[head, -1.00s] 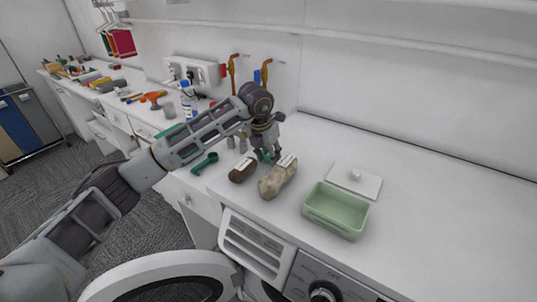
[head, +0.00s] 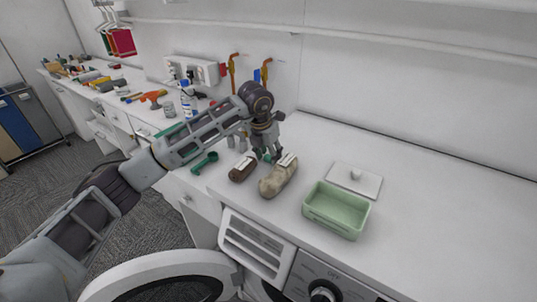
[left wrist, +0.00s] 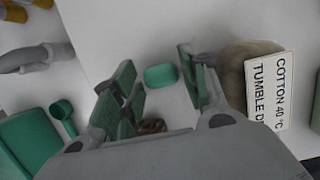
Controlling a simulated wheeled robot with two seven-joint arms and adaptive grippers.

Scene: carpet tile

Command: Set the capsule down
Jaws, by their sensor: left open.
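The capsule (left wrist: 162,76) is a small rounded green block in the left wrist view. It appears to lie on the white worktop between my left gripper's fingers, with a gap to each finger. In the head view only a bit of green (head: 266,158) shows by the fingertips, and I cannot tell capsule from finger pads there. My left gripper (head: 266,151) is open and points down at the worktop, just behind two rolled bundles. Its green-padded fingers also show in the left wrist view (left wrist: 160,84). My right gripper is not in view.
A beige bundle (head: 274,183) with a care label and a dark brown one (head: 242,171) lie close in front of my gripper. A green scoop (head: 205,162) lies left. The far right worktop is clear.

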